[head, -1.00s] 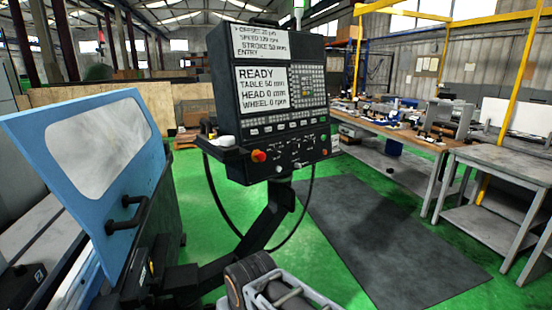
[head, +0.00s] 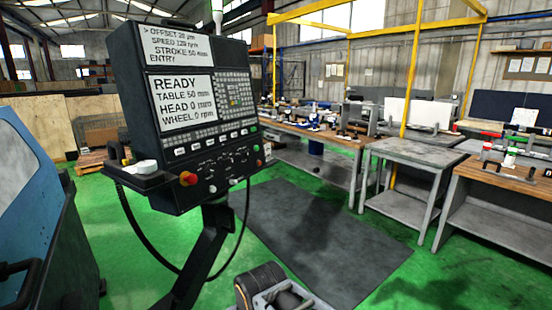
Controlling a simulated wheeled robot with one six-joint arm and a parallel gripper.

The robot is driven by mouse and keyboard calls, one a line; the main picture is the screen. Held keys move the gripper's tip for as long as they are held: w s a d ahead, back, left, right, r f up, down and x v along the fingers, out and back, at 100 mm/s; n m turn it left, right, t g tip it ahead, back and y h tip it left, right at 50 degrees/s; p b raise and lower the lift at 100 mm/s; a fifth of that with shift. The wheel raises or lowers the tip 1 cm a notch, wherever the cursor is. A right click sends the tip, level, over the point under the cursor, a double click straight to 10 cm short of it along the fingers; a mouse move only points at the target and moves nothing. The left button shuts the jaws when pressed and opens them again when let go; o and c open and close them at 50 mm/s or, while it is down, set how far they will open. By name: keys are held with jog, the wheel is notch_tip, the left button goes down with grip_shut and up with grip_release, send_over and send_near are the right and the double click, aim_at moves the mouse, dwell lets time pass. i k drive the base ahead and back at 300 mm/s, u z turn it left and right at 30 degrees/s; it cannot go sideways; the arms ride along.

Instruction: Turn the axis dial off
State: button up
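The control panel (head: 190,100) of the grinder stands on a black post left of centre in the head view. The lower screen (head: 184,100) reads READY, TABLE 50 mm, HEAD 0 mm, WHEEL 0 rpm. A part of my arm shows at the bottom centre, well below the panel. My gripper's fingers are not in view.
A blue machine cover (head: 30,190) with a black handle is at the left edge. A white-topped item (head: 145,167) sits on a ledge at the panel's left. A dark mat (head: 315,235) lies on the green floor, which is clear. Grey tables (head: 415,152) and workbenches stand at the right.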

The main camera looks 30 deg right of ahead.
aim_at(228, 162)
jog(key=z, duration=0.4)
jog(key=i, duration=1.15)
jog(key=u, duration=0.3)
